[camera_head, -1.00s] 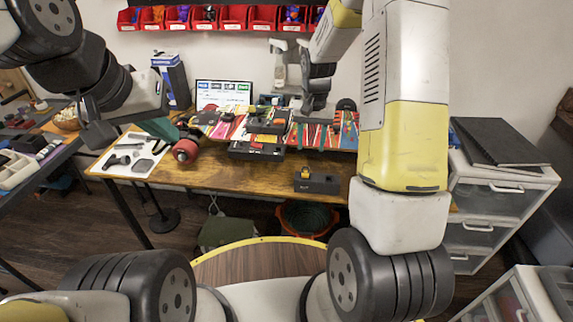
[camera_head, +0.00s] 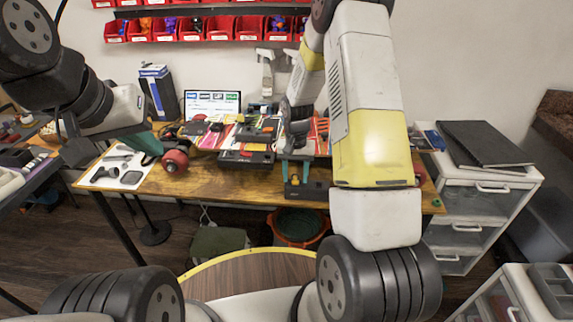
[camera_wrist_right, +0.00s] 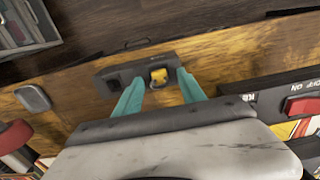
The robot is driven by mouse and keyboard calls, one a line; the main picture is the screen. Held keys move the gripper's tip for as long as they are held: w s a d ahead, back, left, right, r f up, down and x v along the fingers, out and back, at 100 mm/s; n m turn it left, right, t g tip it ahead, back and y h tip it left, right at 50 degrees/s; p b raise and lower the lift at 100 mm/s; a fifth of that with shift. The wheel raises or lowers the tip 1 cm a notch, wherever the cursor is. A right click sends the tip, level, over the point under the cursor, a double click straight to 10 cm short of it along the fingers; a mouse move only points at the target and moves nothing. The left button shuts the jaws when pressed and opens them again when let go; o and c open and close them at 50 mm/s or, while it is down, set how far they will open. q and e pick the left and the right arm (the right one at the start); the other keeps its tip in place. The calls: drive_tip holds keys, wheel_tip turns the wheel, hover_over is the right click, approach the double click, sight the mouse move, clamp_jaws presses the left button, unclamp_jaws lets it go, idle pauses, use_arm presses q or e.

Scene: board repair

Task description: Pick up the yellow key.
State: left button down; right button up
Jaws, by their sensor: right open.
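The yellow key (camera_wrist_right: 159,75) sits upright in a small dark box (camera_wrist_right: 110,76) near the table's front edge.
A white mat (camera_head: 100,178) with dark tools lies at far left. A drawer unit (camera_head: 480,205) stands right.

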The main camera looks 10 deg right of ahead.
clamp_jaws()
drive_tip(key=shift+r, duration=0.1)
drive_tip(key=shift+r, duration=0.6)
wheel_tip(320, 180, up, 2)
drive_tip(key=shift+r, duration=0.1)
drive_tip(key=s+a, duration=0.2)
drive_tip(key=s, duration=0.5)
drive_tip(key=s+a+r, duration=0.1)
drive_tip(key=s+a, duration=0.1)
drive_tip(key=s, duration=0.6)
drive_tip(key=shift+s+a+r, duration=0.25)
drive_tip(key=shift+r, duration=0.1)
drive_tip(key=shift+r, duration=0.5)
drive_tip(key=shift+w, duration=0.1)
